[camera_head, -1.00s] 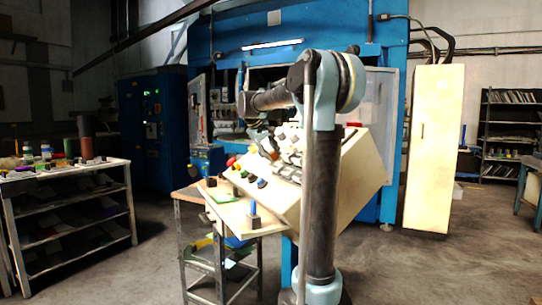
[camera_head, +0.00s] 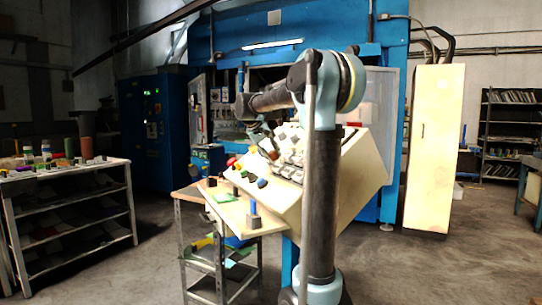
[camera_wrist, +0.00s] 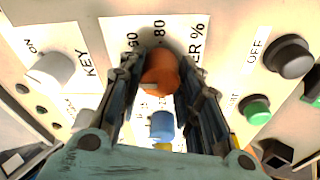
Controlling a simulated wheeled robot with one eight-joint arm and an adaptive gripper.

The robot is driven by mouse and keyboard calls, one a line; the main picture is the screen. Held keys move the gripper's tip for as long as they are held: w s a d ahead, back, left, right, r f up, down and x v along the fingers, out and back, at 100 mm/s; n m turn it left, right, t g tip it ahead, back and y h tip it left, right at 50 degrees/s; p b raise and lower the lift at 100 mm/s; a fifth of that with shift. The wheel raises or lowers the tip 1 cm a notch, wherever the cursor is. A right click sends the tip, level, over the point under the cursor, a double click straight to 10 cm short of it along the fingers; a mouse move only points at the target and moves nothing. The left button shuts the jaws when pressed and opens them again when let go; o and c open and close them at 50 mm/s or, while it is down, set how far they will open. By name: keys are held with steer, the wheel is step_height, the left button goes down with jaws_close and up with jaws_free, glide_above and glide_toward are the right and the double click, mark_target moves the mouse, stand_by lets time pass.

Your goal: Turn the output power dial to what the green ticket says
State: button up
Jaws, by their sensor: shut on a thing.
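The output power dial has an orange-brown knob (camera_wrist: 160,72), seen in the wrist view at top centre. Its white label (camera_wrist: 182,35) shows "60", "80" and "ER %"; part of the scale is hidden behind my fingers and the knob. My gripper (camera_wrist: 161,64) has a finger on each side of the knob and is shut on it. In the head view the gripper is small, at the face of the sloped cream control panel (camera_head: 325,200).
Near the dial in the wrist view are a white KEY knob (camera_wrist: 50,70), a black OFF button (camera_wrist: 288,56), a green button (camera_wrist: 255,109) and a blue knob (camera_wrist: 162,126).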

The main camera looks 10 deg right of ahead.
steer(key=o, duration=1)
steer(key=shift+o, duration=0.2)
steer(key=v, duration=1.2)
steer(key=shift+f, duration=0.15)
